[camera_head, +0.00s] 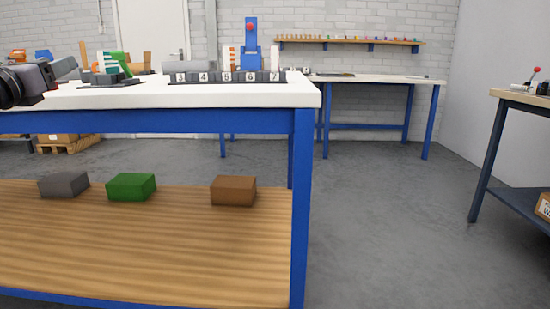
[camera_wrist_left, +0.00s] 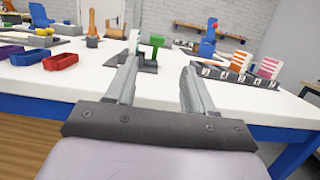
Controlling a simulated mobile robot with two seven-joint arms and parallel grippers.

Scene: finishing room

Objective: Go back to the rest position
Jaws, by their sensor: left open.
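My left gripper (camera_head: 66,68) comes in at the left edge of the head view, near the front of the white table (camera_head: 215,95). In the left wrist view its two fingers (camera_wrist_left: 160,80) are apart with nothing between them. Beyond the fingers a green and white piece (camera_wrist_left: 152,47) stands on a dark base. It also shows in the head view (camera_head: 112,64), a little right of my gripper. My right gripper is in neither view.
A numbered dark rack (camera_head: 225,77) sits on the table's right part. Red (camera_wrist_left: 60,61) and blue (camera_wrist_left: 30,56) bins stand at left in the wrist view. Grey, green (camera_head: 131,187) and brown blocks lie on the lower shelf. The floor at right (camera_head: 390,220) is clear.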

